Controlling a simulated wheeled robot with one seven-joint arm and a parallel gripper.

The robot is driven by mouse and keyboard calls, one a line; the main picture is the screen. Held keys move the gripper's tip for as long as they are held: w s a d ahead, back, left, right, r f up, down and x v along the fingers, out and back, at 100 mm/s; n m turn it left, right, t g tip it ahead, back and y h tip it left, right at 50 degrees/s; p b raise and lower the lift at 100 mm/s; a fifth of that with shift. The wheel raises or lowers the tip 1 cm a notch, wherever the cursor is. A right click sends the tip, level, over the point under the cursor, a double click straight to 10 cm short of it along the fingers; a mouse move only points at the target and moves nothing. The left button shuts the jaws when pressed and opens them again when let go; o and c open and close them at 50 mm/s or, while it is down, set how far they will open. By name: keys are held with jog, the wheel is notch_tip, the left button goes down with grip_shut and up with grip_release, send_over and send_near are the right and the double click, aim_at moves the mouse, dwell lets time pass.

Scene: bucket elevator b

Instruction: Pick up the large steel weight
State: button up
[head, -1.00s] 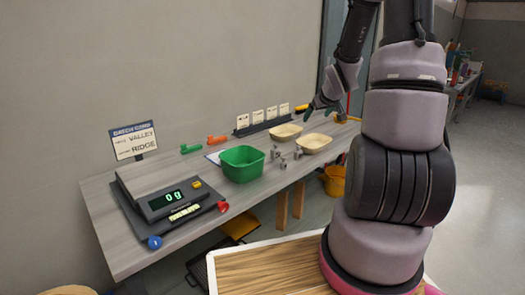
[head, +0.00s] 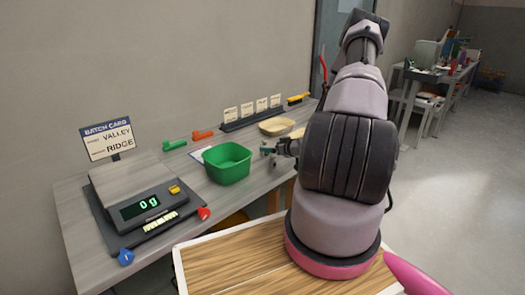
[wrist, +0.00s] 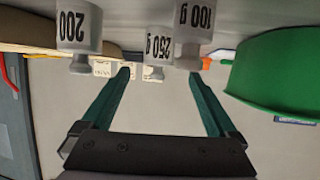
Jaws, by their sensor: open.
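Several steel weights with knobs show upside down in the wrist view. In the head view my gripper (head: 268,151) is low over the bench, right of the green bin, and hides the weights.
The green bin (head: 228,163) stands close beside my gripper. A scale (head: 147,205) reading 0 g is at the bench's near left. A cream bowl (head: 277,126) and a card rack (head: 252,115) are behind. Orange and green scoops lie near the wall.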

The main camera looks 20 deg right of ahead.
aim_at(264, 145)
jog(key=x, duration=0.7)
jog(key=shift+w+d+f, duration=0.1)
jog(key=shift+w+f, duration=0.1)
jog(key=shift+w, duration=0.05)
grip_shut()
